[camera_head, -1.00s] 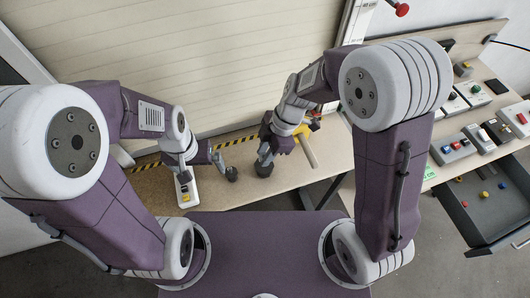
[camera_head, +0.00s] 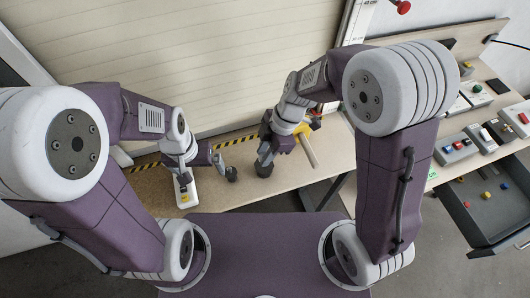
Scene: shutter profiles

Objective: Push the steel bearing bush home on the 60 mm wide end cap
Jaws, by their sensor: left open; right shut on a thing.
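My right gripper (camera_head: 265,160) reaches down to the bench and is shut on a dark, round, cup-like piece (camera_head: 264,170). A smaller dark round piece (camera_head: 231,174) stands on the bench to its left. My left gripper (camera_head: 219,163) is open beside this smaller piece, on its left; I cannot tell whether they touch. Both pieces are small and dark here, so I cannot tell which is the steel bearing bush or the 60 mm end cap.
A pale wooden handle (camera_head: 308,150) and a yellow item (camera_head: 304,130) lie right of my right gripper. A slatted shutter (camera_head: 210,60) stands behind the bench (camera_head: 325,165). A side bench with boxes and a drawer (camera_head: 487,208) stands at right.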

